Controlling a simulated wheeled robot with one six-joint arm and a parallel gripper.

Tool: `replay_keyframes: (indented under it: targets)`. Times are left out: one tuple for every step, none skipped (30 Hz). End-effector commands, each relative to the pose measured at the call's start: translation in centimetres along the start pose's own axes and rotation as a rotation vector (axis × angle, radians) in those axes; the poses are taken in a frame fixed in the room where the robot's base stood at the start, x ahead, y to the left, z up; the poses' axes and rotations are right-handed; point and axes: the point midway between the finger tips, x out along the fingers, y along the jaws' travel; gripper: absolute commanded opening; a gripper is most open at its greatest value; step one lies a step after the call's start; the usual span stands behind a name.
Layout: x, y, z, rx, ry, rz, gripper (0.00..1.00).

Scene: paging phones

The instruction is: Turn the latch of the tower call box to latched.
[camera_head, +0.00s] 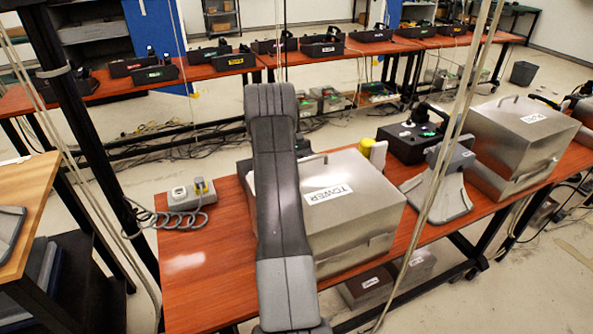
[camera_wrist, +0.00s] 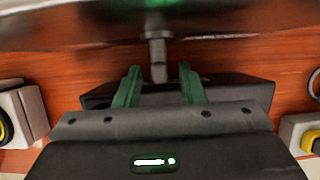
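The tower call box (camera_head: 350,220) is a silver metal case with a "TOWER" label on the red-brown table. Its blurred metal face (camera_wrist: 90,25) fills the top of the wrist view. A grey peg-like part (camera_wrist: 157,58), which looks like the latch, sticks out from it. My gripper (camera_wrist: 160,85) has two green fingers standing apart on either side of the peg's end, with a visible gap at each side. In the head view my arm hides the gripper and the latch. I cannot tell the latch's set position.
A grey device with a coiled cord (camera_head: 190,195) sits left of the box. A black case (camera_head: 410,140), a grey stand (camera_head: 440,195) and another silver box (camera_head: 520,140) stand to the right. The table's front left (camera_head: 205,290) is clear. Cables hang in front.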

Motion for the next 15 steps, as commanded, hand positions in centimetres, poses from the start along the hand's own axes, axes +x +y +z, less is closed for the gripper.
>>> replay_keyframes:
  targets:
    - [-0.1,0.0,0.0,0.000,0.000,0.000,0.36]
    - [-0.2,0.0,0.0,0.000,0.001,0.000,0.36]
    - [-0.4,0.0,-0.1,0.000,0.001,0.000,0.36]
    - [-0.6,0.0,-0.1,0.000,0.001,0.000,0.36]
    - [-1.0,0.0,-0.1,0.000,0.001,0.001,0.36]
    - [-1.5,0.0,-0.1,0.000,0.003,0.001,0.36]
    - [-2.0,0.0,-0.1,0.000,0.003,0.001,0.36]
    - [-2.6,0.0,-0.1,0.001,0.004,0.001,0.36]
    - [-3.4,0.0,-0.1,0.001,0.004,0.001,0.36]
    - [-4.1,0.0,-0.2,0.001,0.005,0.001,0.36]
    - [-4.7,0.0,-0.2,0.001,0.005,0.002,0.36]
    - [-5.7,0.0,-0.1,0.001,0.005,0.001,0.36]
    - [-6.3,0.0,-0.2,0.001,0.004,0.001,0.36]
    - [-6.9,0.0,-0.2,0.001,0.004,0.001,0.36]
    - [-7.6,0.0,-0.2,0.001,0.004,0.001,0.36]
